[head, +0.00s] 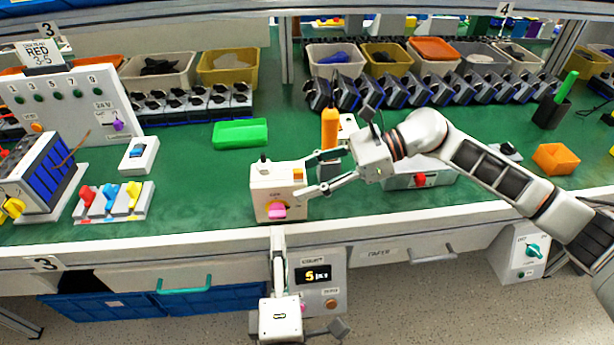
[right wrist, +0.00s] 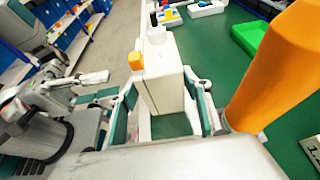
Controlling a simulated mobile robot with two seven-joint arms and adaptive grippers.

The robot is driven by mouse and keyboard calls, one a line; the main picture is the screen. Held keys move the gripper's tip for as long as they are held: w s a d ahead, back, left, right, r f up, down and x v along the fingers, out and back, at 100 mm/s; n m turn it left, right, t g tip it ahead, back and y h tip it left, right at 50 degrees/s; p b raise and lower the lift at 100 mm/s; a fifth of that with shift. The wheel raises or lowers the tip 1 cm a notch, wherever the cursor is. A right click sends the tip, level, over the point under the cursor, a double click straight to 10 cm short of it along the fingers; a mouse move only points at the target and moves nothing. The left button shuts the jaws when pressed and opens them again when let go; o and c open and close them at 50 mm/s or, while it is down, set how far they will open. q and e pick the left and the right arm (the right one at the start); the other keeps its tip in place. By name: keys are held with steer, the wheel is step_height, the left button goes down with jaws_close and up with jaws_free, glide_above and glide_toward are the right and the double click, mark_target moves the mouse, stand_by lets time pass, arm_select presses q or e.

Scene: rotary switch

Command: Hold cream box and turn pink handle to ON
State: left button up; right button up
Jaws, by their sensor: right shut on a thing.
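The cream box (head: 266,184) stands upright near the front edge of the green table. Its pink handle (head: 277,211) is low on the front face; its exact setting is too small to read. My right gripper (head: 305,176) is shut on the box from the right.
An orange bottle (head: 329,128) stands just behind my right gripper and beside it in the wrist view (right wrist: 275,70). A green tray (head: 240,133) lies behind the box. A switch panel (head: 113,203) is to the left. Free green tabletop lies left of the box.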

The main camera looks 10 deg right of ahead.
steer(key=shift+s+f, duration=0.1)
steer(key=shift+f, duration=0.35)
steer(key=o, duration=1.6)
steer(key=shift+o, duration=0.2)
steer(key=shift+r, duration=0.2)
steer(key=shift+r, duration=0.15)
step_height(320, 180, up, 10)
